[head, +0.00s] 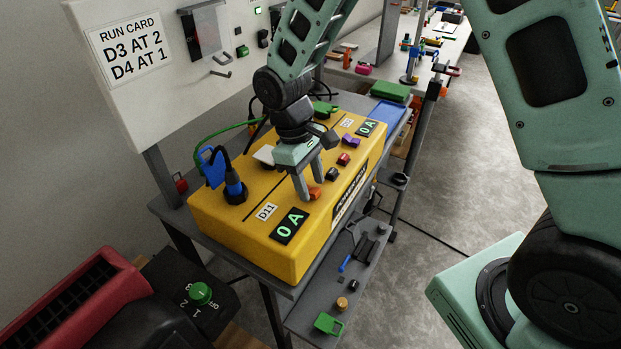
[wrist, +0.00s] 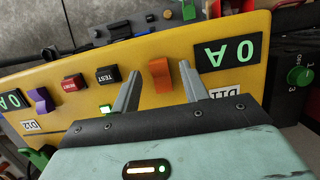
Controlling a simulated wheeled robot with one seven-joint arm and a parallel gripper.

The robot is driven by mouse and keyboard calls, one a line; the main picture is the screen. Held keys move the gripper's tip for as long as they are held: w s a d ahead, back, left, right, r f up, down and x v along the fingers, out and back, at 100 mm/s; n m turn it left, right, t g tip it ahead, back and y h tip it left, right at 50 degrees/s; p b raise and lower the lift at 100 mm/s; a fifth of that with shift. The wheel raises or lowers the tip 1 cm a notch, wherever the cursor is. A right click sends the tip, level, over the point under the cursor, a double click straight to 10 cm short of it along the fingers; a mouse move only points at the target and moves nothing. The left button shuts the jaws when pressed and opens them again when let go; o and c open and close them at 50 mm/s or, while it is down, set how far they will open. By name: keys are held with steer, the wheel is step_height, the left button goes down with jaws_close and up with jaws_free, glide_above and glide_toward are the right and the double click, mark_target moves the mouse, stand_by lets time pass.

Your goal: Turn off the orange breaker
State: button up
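The orange breaker (head: 315,193) is a small rocker switch on top of the yellow power box (head: 235,250), near the D11 label and its "0 A" display (head: 289,226). It also shows in the wrist view (wrist: 160,74), tilted up from the panel. My gripper (head: 310,187) is open and points down at the panel. In the wrist view my gripper (wrist: 159,71) has one finger on each side of the orange breaker, with gaps visible on both sides. I cannot tell how far the fingertips are above the panel.
A black TEST button (wrist: 107,76), a red RESET button (wrist: 74,82) and a purple breaker (wrist: 40,99) line the same panel. A green knob (head: 200,292) lies front left. A low shelf holds small parts.

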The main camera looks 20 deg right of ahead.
steer(key=v, duration=1.7)
steer(key=shift+r+b, duration=0.25)
steer(key=shift+b, duration=0.15)
steer(key=s+a+f+t+y, duration=0.1)
steer(key=s+f, duration=0.2)
steer(key=s, duration=0.9)
steer(key=s+a+f+t+y, duration=0.1)
steer(key=s+a+f, duration=0.1)
steer(key=s, duration=1)
steer(key=shift+s+f, duration=0.25)
steer(key=shift+f, duration=0.3)
steer(key=shift+d, duration=0.2)
